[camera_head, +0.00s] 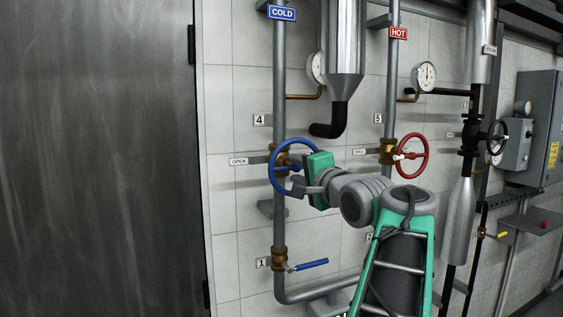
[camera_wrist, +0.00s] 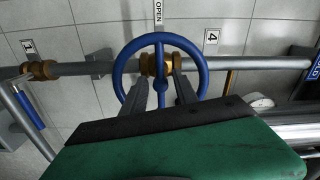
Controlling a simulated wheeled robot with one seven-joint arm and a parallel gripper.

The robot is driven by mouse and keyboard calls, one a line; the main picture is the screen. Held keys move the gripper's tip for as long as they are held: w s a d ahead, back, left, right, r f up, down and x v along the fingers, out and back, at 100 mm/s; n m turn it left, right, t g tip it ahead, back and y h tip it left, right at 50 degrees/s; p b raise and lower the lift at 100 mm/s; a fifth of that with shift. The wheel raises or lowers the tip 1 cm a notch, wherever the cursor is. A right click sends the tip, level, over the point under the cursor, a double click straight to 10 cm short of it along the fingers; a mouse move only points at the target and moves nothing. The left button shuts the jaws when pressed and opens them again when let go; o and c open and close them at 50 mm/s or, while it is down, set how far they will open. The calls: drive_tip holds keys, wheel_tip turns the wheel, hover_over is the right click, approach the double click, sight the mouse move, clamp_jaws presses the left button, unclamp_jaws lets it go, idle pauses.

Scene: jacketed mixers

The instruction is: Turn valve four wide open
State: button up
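Valve four is a blue handwheel (camera_head: 272,172) on the grey cold pipe, beside the "4" plate (camera_head: 262,120). An "OPEN" sign (camera_head: 238,161) is left of it. In the wrist view the blue wheel (camera_wrist: 118,72) fills the middle, with its brass body (camera_wrist: 150,64) behind. My gripper (camera_head: 299,186) is at the lower right side of the wheel. In the wrist view the two dark fingers of my gripper (camera_wrist: 161,88) stand apart, over the wheel's face, with a blue spoke between them. The near part of the rim is hidden; contact cannot be told.
A red handwheel (camera_head: 411,156) under plate "5" is on the hot pipe to the right. Below is valve one with a blue lever (camera_head: 312,265). A steel vessel (camera_head: 344,40) and gauge (camera_head: 424,76) are above. A dark door (camera_head: 95,160) is at left.

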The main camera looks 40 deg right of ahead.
sight(289, 164)
drive_tip(key=x, duration=0.2)
drive_tip(key=p+x, duration=0.1)
drive_tip(key=x, duration=0.1)
drive_tip(key=p+x, duration=0.1)
drive_tip(key=x, duration=0.1)
drive_tip(key=shift+d, duration=0.45)
clamp_jaws()
idle(0.9)
